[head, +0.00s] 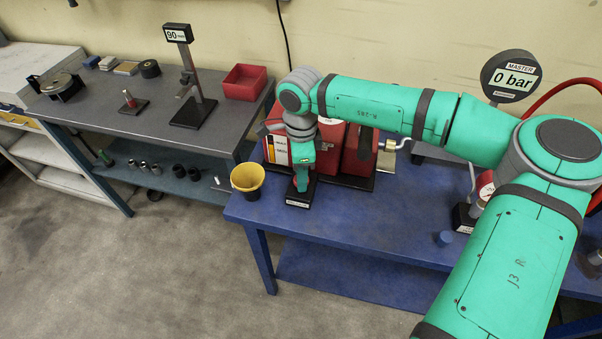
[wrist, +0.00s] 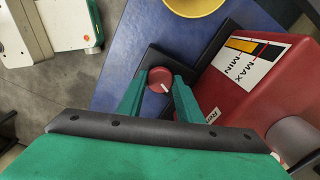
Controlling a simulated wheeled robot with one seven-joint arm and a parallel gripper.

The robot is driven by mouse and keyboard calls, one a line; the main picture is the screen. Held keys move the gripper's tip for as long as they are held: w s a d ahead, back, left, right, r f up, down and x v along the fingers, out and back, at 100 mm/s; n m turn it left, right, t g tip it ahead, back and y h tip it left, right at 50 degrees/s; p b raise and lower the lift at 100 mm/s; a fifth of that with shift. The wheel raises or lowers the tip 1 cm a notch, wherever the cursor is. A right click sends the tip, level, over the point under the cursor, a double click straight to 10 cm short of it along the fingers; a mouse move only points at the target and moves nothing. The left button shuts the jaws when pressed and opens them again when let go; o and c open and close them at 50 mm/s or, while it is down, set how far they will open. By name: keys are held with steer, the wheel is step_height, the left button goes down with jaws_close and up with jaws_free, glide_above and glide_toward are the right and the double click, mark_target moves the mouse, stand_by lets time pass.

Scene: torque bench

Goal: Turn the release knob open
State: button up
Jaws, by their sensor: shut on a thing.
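The release knob (wrist: 160,79) is a round red knob with a white pointer line, on a black base plate (wrist: 150,58) on the blue bench. In the wrist view my gripper (wrist: 160,84) has one green finger on each side of the knob and is shut on it. The white line points toward the lower right of that view. In the head view my gripper (head: 301,185) reaches down to the black base plate (head: 299,197), and the knob is hidden behind the fingers.
A red unit with a MIN/MAX label (wrist: 255,75) stands close to the right of the knob. A yellow-lined bucket (head: 248,176) stands at the bench's left corner. A round gauge reading 0 bar (head: 511,77) stands at the back right. The front of the blue bench (head: 350,232) is mostly clear.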

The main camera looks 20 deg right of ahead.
steer(key=shift+s+d+n, duration=0.1)
steer(key=shift+n, duration=0.5)
steer(key=o, duration=1)
steer(key=shift+o, duration=0.2)
step_height(320, 180, up, 11)
steer(key=shift+f, duration=0.1)
